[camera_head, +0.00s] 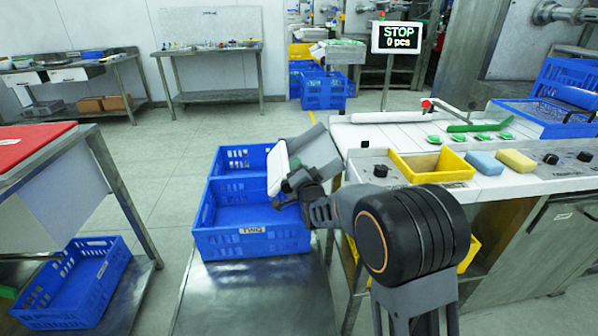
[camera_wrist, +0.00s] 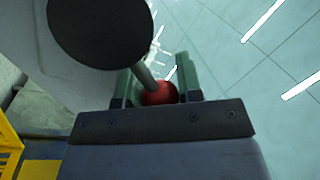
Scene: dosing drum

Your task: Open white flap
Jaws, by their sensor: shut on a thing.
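In the wrist view a red ball knob (camera_wrist: 158,95) on a short metal rod sits between the two green fingers of my gripper (camera_wrist: 160,84). The fingers are shut on it. The rod leads up to a large dark disc (camera_wrist: 100,28) in front of a white surface at the upper left. In the head view a white tilted panel (camera_head: 278,169), which looks like the white flap, stands above the blue crates at the table's left end. My arm reaches to it from the right. The knob and fingertips cannot be made out there.
A blue crate (camera_head: 250,244) stands below the panel on a metal bench (camera_head: 255,300), with another behind it. A yellow tray (camera_head: 432,178) and sponges are on the white table at right. A sign (camera_head: 398,37) reads "STOP 0 pcs".

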